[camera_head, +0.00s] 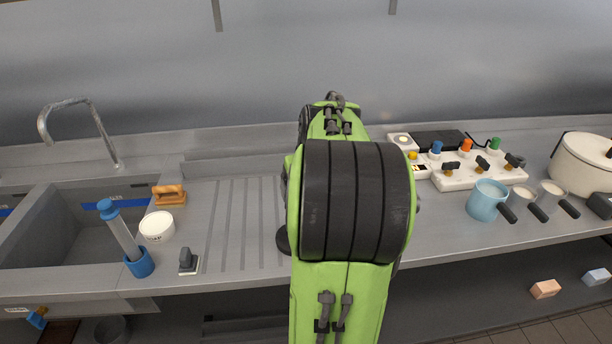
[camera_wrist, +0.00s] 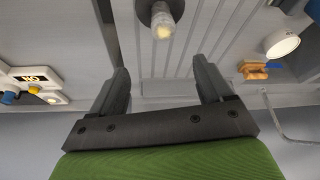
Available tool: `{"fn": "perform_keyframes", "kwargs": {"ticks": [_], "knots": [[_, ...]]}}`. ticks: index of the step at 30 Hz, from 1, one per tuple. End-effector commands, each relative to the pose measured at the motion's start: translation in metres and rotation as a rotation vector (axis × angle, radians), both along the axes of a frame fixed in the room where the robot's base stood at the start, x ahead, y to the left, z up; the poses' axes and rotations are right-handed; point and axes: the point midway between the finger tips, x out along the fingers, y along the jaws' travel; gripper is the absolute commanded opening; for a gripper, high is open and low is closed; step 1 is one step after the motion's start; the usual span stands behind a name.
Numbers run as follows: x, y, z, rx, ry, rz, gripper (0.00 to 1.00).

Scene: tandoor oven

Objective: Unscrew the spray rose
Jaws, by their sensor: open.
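No part is plainly recognisable as the spray rose. In the wrist view, a pale, short cylinder with a yellowish end (camera_wrist: 161,22) stands on a dark round base, at the top edge of the picture. It is ahead of my gripper (camera_wrist: 160,72), roughly in line with the gap between the fingers and apart from them. My gripper is open and empty. In the head view my green arm hides the gripper and most of this item; only a dark edge of a base (camera_head: 283,240) shows beside the arm.
Right are a switch panel (camera_head: 455,181), a blue mug (camera_head: 483,200) and a white pot (camera_head: 580,165).

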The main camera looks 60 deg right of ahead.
Motion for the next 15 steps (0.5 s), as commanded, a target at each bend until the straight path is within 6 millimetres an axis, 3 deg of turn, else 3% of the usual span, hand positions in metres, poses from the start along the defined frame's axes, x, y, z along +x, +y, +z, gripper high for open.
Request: {"fn": "perform_keyframes", "kwargs": {"ticks": [5,15], "knots": [[0.008,-0.004,-0.026,0.005,0.002,0.003,0.79],[0.034,-0.020,-0.100,0.005,0.001,0.002,0.79]]}}
